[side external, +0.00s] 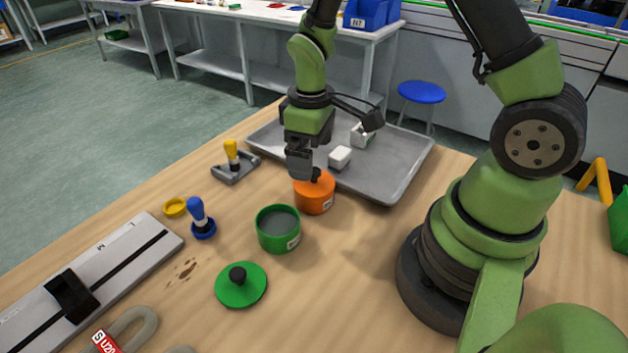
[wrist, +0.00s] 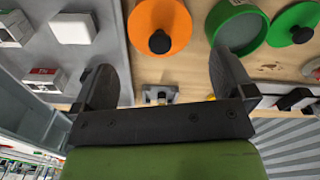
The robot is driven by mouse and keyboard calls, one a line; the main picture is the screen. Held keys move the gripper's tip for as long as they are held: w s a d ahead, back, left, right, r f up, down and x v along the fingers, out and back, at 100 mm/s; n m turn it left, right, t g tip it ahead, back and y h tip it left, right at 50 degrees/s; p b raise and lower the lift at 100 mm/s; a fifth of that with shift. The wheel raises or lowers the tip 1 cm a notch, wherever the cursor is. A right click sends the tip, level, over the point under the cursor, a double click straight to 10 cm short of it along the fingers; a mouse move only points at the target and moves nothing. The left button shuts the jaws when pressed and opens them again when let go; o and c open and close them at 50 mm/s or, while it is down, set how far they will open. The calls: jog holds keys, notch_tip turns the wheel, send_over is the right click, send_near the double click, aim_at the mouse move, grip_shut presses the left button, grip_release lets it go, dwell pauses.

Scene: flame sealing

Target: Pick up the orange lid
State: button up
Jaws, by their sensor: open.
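The orange lid (side external: 315,183) with a black knob sits on a round orange container (side external: 315,200) near the tray's front edge. In the wrist view the orange lid (wrist: 173,15) shows as a disc at the top, cut off by the frame edge, with its knob (wrist: 159,42). My gripper (side external: 300,168) is just above and slightly left of the knob in the side view, its fingers pointing down. In the wrist view my gripper (wrist: 163,80) is open, with nothing between its fingers. Whether a finger touches the knob cannot be told.
An open green container (side external: 278,230) stands beside the orange one, and a green lid (side external: 241,286) lies nearer the camera. A grey tray (side external: 398,165) holds white blocks (side external: 340,157). A blue-handled stamp (side external: 199,217) and a yellow-handled stamp (side external: 232,157) stand at the left.

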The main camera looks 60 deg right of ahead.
aim_at(314, 178)
jog(key=f, duration=0.5)
jog(key=shift+s+f, duration=0.1)
jog(key=shift+s, duration=0.1)
jog(key=shift+c, duration=0.5)
jog(key=c, duration=0.7)
jog(key=shift+c, duration=0.2)
notch_tip(314, 178, up, 9)
jog(key=shift+f, duration=3.9)
